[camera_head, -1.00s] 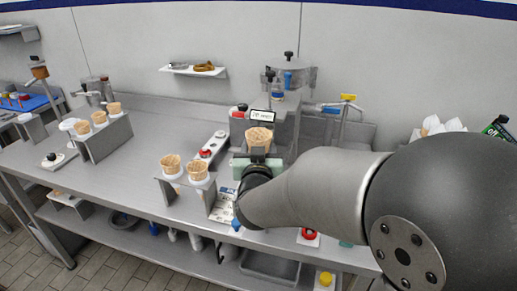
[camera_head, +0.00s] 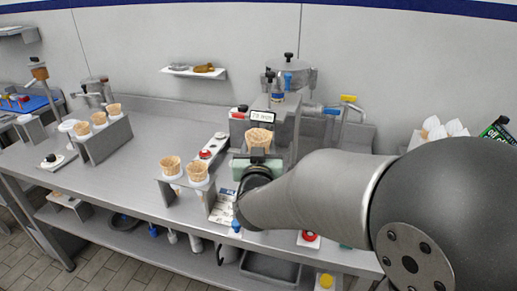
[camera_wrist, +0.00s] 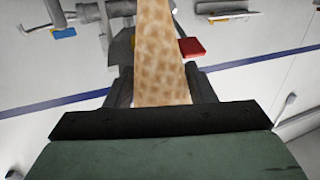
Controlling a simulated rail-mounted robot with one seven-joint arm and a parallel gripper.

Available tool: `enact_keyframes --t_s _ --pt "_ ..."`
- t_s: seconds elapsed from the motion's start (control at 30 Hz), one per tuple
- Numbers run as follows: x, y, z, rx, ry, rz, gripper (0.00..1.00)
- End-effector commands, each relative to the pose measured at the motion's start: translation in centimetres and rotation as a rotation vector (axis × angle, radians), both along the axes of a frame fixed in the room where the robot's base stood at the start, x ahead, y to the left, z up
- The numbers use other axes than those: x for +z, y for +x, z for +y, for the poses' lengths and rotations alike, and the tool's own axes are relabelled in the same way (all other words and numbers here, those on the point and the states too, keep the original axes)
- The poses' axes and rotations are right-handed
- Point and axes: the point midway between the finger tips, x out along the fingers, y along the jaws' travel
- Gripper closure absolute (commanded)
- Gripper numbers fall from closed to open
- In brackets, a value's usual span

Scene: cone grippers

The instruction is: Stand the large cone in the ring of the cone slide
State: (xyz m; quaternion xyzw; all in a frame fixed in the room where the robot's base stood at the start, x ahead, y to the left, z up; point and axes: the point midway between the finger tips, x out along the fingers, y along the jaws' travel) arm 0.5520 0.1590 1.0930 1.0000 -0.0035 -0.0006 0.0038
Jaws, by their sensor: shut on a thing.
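My gripper (camera_head: 257,153) is shut on a large waffle cone (camera_head: 260,138) and holds it upright, wide mouth up, in front of the dispensing machine. In the wrist view the cone (camera_wrist: 161,55) stands between the two dark fingers (camera_wrist: 160,88), with its patterned side showing. The cone's lower part is hidden behind my gripper in the head view. I cannot tell the cone slide's ring for certain; my gripper and arm cover part of the machine's front.
Two cones (camera_head: 170,164) stand in a metal holder (camera_head: 210,205) left of my gripper. Another holder (camera_head: 100,148) with several cones stands farther left. A strip with a red button (camera_head: 206,154) lies behind the nearer holder. The counter's middle left is clear.

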Motion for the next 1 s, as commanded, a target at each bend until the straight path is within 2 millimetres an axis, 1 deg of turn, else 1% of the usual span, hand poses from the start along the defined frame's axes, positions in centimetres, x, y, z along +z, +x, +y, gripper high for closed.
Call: enact_keyframes --t_s 0.57,0.77,1.0 --pt "-1.8 0.0 0.0 0.000 0.000 0.000 0.60" --pt "-1.3 0.0 0.0 0.000 0.000 0.000 0.60" --pt "-0.4 0.0 0.0 0.000 0.000 -0.001 0.60"
